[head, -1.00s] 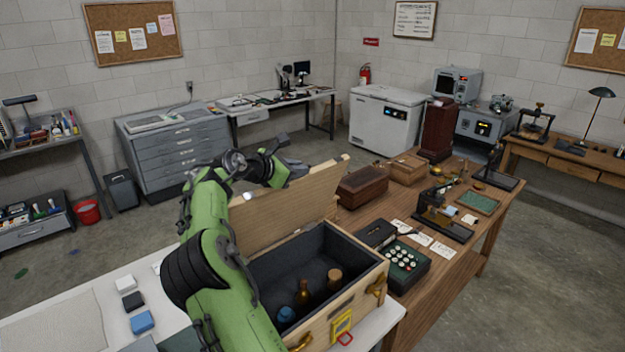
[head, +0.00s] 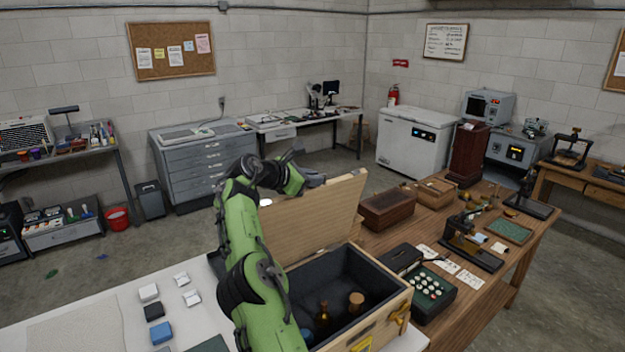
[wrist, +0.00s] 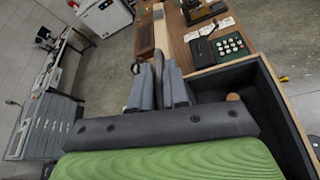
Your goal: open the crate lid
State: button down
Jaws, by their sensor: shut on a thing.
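The wooden crate (head: 388,328) stands at the front of the view, with a dark lining and brass fittings. Its pale wooden lid (head: 318,222) is raised, standing steeply up from the far-left side, so the inside shows. Brown bottles (head: 322,314) and a cork-topped jar (head: 356,301) stand inside. My gripper (head: 314,181) is at the lid's upper edge, partly hidden by my arm. In the wrist view its two grey fingers (wrist: 164,80) are shut on the lid (wrist: 158,42), seen edge-on between them.
A white table (head: 75,330) with small boxes (head: 154,311) lies to the left of the crate. A wooden bench (head: 400,232) to the right bears a brown box (head: 388,208), a keyed device (head: 434,292) and cards. Bare floor lies behind the lid.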

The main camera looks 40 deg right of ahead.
jog(key=shift+f, duration=0.15)
jog(key=c, duration=1.6)
grip_release()
jog(key=shift+o, duration=0.6)
jog(key=shift+w, duration=0.15)
jog(key=v, duration=1.5)
jog(key=shift+a+b, duration=0.3)
jog(key=shift+b, duration=0.05)
jog(key=shift+w, duration=0.1)
